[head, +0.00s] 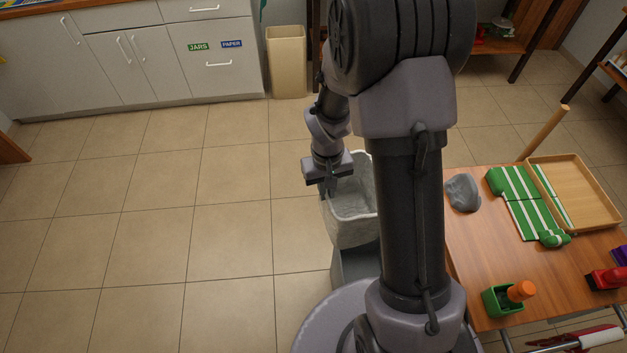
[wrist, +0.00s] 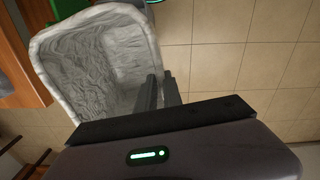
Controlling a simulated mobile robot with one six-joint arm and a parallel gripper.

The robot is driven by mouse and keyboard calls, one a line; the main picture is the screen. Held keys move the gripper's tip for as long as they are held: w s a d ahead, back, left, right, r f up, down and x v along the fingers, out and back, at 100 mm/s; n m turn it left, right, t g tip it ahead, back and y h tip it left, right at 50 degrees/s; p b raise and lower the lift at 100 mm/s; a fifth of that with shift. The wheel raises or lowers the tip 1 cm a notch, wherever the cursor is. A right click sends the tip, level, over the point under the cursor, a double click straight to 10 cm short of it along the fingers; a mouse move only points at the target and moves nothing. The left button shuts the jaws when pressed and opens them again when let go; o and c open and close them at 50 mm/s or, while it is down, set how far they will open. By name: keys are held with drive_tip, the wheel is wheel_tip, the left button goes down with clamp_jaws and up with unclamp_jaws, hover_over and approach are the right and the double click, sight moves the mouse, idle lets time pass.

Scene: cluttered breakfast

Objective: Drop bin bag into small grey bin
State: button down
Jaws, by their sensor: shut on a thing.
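My gripper (head: 325,190) is shut on the rim of the whitish-grey bin bag (head: 351,230), at its left side in the head view. The bag hangs open-mouthed, with a crinkled inside. In the wrist view the bag (wrist: 88,62) opens towards the camera and my gripper's fingers (wrist: 159,92) pinch its near right edge. A grey box-like thing (head: 346,266), which looks like the small grey bin, shows just below the bag in the head view. My arm and the bag hide much of it, so I cannot tell whether the bag's bottom is inside it.
A wooden table (head: 465,270) stands right of my arm, with a grey lump (head: 463,192), a green striped cloth (head: 522,205), a wooden tray (head: 570,190) and a green box (head: 502,299) on it. A beige bin (head: 287,62) stands by the cabinets. The tiled floor at left is clear.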

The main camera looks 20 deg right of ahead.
drive_tip(key=shift+m, duration=0.5)
drive_tip(key=s+d+f, duration=0.1)
drive_tip(key=f, duration=0.2)
drive_tip(key=s+d+f, duration=0.1)
drive_tip(key=d+f, duration=0.1)
drive_tip(key=f, duration=0.1)
drive_tip(key=s+d+f+b, duration=0.1)
drive_tip(key=d+f, duration=0.1)
drive_tip(key=f, duration=0.1)
drive_tip(key=shift+s+d+f, duration=0.1)
drive_tip(key=shift+d+f, duration=0.1)
drive_tip(key=shift+f, duration=0.15)
drive_tip(key=shift+m, duration=0.4)
drive_tip(key=s+d+f, duration=0.1)
drive_tip(key=f, duration=0.1)
drive_tip(key=s+d+f, duration=0.1)
drive_tip(key=f, duration=0.2)
drive_tip(key=s+d+f+b, duration=0.1)
drive_tip(key=s+f, duration=0.1)
drive_tip(key=shift+f, duration=0.35)
wheel_tip(320, 180, down, 30)
drive_tip(key=b, duration=0.8)
drive_tip(key=shift+r, duration=0.15)
drive_tip(key=shift+s+f, duration=0.1)
drive_tip(key=shift+f, duration=0.5)
drive_tip(key=c, duration=1.4)
unclamp_jaws()
wheel_tip(320, 180, up, 17)
drive_tip(key=p, duration=0.7)
drive_tip(key=shift+r, duration=0.2)
